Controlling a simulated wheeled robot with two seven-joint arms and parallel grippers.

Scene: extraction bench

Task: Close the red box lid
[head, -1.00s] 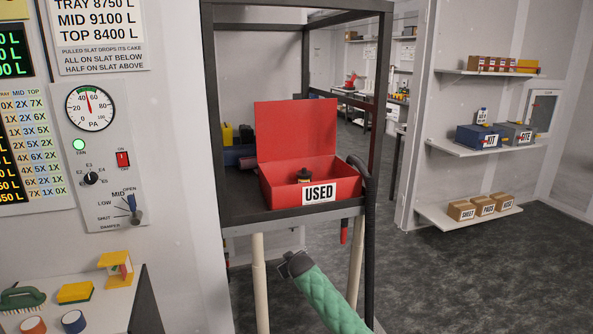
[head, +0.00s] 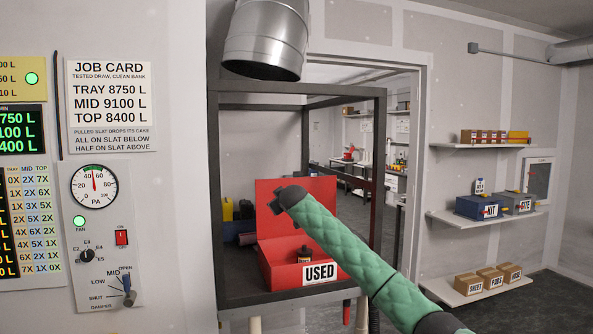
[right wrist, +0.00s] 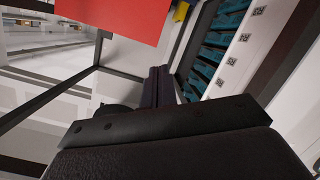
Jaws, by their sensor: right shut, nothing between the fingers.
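The red box (head: 282,272), labelled USED, stands on a dark shelf in a black frame in the head view. Its lid (head: 322,205) stands open, upright at the back, and a small dark bottle (head: 304,255) is inside. My right gripper (head: 276,205), on a green sleeved arm, is in front of the lid as the head sees it and hides part of it. In the right wrist view the fingers (right wrist: 159,85) are shut with nothing between them, and a red panel (right wrist: 118,15) shows at the top. I cannot tell whether they touch. My left gripper is not in view.
Black frame posts (head: 378,165) flank the box, and a metal duct (head: 264,40) hangs above. Yellow and dark items (head: 228,215) stand left of the box on the shelf. A control panel (head: 95,235) is on the left wall; wall shelves (head: 485,218) are at right.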

